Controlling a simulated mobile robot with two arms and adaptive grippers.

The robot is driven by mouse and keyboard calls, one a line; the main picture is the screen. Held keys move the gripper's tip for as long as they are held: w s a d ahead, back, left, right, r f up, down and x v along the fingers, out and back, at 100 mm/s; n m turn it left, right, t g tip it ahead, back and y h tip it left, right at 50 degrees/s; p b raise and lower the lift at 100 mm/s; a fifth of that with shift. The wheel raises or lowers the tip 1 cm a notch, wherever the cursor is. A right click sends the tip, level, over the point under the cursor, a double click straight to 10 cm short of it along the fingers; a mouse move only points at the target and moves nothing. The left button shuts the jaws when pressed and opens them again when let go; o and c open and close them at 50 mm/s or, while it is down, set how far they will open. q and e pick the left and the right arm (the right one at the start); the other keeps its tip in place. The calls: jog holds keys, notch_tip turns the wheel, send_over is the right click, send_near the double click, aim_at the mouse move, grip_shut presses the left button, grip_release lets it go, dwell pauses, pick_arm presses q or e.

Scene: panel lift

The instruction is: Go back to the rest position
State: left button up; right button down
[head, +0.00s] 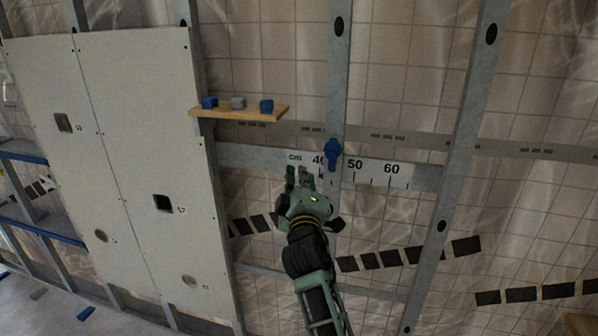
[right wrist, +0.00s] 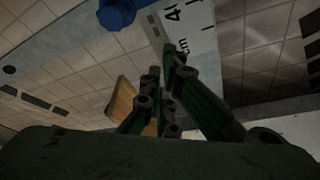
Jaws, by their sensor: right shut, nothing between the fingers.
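My right gripper (head: 303,178) is in the middle of the head view, in front of the left end of a white centimetre scale (head: 375,171) on a grey horizontal rail. Its fingers are shut and hold nothing. In the right wrist view the closed fingers (right wrist: 168,75) point up, with the scale (right wrist: 188,25) behind them. A blue clamp-like piece (head: 333,154) sits on the upright stud at the scale, just right of and above the gripper, apart from it. It also shows in the right wrist view (right wrist: 116,13). My left gripper is not in the head view.
White panels (head: 140,150) with cut-outs cover the wall frame at left. A wooden shelf (head: 238,114) with two blue blocks and a grey one juts out above and left of the gripper. Metal studs (head: 466,140) stand at right. Blue-edged racking (head: 40,232) stands at far left.

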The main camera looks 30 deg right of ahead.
jog(key=a+f+n+g+y, duration=0.1)
jog(key=a+f+y, duration=0.3)
jog(key=f, duration=0.9)
jog(key=a+f+n+g+y, duration=0.15)
jog(key=a+f, duration=0.45)
jog(key=f, duration=0.7)
jog(key=s+a+f+m+g+y, duration=0.1)
jog(key=s+a+f, duration=0.15)
jog(key=f, duration=0.55)
jog(key=s+a+f+g+y, duration=0.1)
jog(key=s+f+g, duration=0.1)
jog(key=s+f, duration=0.35)
jog(key=s+a+f+m+g+y, duration=0.1)
jog(key=s+a+f+y, duration=0.1)
jog(key=f, duration=0.7)
jog(key=s+a+f+m+g, duration=0.2)
jog(key=s+a+f+g, duration=0.15)
jog(key=s+f, duration=1.4)
jog(key=s+f+m+g, duration=0.1)
jog(key=s+f, duration=0.3)
jog(key=s, duration=0.9)
jog(key=s+d+f+m+g+y, duration=0.1)
jog(key=s+f+g, duration=0.3)
jog(key=s, duration=1)
jog(key=shift+s+f+g, duration=0.15)
jog(key=shift+f+g, duration=0.15)
